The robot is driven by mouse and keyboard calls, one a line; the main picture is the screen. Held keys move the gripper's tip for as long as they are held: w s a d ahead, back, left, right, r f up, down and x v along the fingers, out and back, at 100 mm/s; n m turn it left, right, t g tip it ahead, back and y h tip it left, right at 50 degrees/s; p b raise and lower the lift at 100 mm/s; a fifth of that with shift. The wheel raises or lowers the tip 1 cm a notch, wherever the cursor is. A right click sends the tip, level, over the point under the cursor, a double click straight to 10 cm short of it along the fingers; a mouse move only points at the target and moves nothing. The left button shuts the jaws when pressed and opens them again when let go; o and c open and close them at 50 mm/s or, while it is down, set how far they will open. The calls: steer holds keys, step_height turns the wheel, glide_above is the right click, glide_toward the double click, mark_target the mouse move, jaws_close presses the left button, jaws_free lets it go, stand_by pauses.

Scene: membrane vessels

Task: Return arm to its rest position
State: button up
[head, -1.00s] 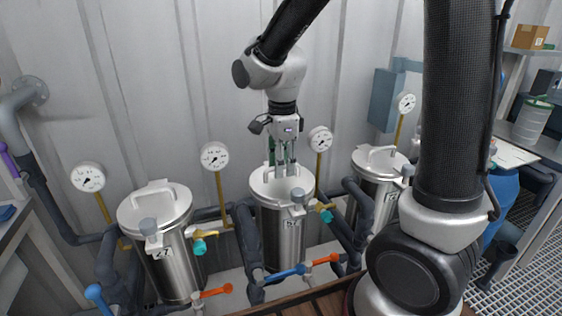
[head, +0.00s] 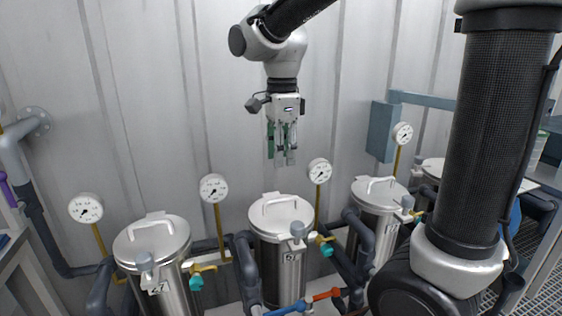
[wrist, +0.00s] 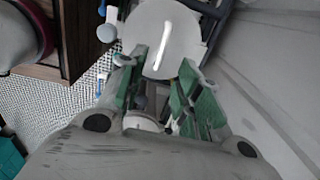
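My gripper (head: 282,156) hangs fingers down above the middle steel vessel (head: 281,268), clear of its lid (head: 281,222). The lid sits on that vessel, with a bar handle on top. In the wrist view, my gripper's green-padded fingers (wrist: 163,66) stand apart with nothing held between them. A round pale lid with its handle (wrist: 163,35) shows beyond the fingertips. My upper arm crosses the top of the head view, and another thick arm link of mine fills the right side.
A lidded vessel (head: 156,258) stands at left and another (head: 376,208) at right. Dial gauges (head: 214,188) on yellow stems, dark pipes (head: 247,268) and coloured valve handles (head: 322,295) surround them. A grey-blue wall box (head: 382,132) is at right. The wall behind my gripper is bare.

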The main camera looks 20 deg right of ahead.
stand_by(0.4)
steer(key=s+d+n+t, duration=0.4)
steer(key=s+d+n, duration=1.1)
steer(key=s+n, duration=0.2)
steer(key=shift+n, duration=0.5)
steer(key=shift+o, duration=0.3)
steer(key=shift+d+f, duration=0.1)
